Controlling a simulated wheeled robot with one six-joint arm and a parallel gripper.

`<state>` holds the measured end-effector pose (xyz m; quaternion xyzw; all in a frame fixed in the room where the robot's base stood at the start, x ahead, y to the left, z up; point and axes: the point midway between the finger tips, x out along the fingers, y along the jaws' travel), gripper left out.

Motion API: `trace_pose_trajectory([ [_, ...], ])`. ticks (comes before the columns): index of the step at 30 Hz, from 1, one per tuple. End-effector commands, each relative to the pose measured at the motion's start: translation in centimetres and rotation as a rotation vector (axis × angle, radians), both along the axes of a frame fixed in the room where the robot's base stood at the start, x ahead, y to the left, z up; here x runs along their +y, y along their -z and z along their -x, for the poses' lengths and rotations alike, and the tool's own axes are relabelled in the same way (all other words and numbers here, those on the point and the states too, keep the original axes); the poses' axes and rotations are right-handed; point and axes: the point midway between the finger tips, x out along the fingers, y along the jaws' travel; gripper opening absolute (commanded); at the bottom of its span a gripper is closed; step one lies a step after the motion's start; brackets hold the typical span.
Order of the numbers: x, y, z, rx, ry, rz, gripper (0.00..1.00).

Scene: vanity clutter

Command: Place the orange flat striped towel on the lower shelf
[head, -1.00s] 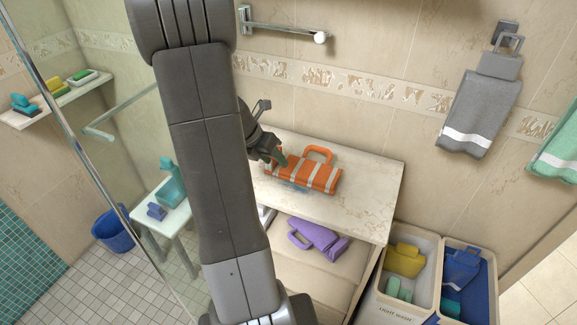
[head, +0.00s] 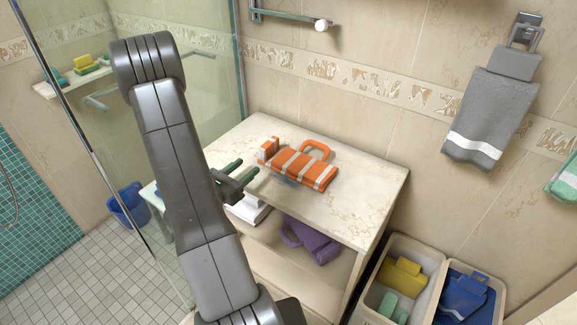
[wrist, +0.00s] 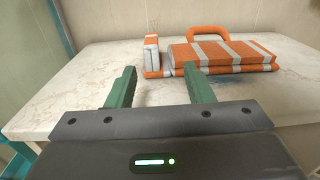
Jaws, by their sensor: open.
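The orange towel with pale stripes (head: 300,168) lies flat and folded on the marble-look top of the vanity, its loop handle toward the wall. In the wrist view the towel (wrist: 220,55) is ahead, with a small upright striped piece (wrist: 152,55) at its left end. My gripper (head: 247,175) is open and empty, at the left front edge of the top, apart from the towel. In the wrist view its green fingers (wrist: 160,88) point toward the towel. The lower shelf (head: 275,270) is under the top and holds a purple towel (head: 312,240).
Two bins (head: 425,258) with yellow, green and blue items stand at the right. A grey towel (head: 490,115) hangs on the wall. The right part of the top (head: 365,190) is clear.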

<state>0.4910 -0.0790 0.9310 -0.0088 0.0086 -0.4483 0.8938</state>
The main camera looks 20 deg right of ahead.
Motion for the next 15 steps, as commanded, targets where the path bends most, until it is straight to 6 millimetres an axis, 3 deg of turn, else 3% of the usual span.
trace_pose_trajectory([
  [5, -0.1, 0.1, -0.5, -0.026, -0.028, -0.009, 0.47],
  [15, -4.0, -0.1, -3.5, -0.025, -0.022, -0.009, 0.47],
])
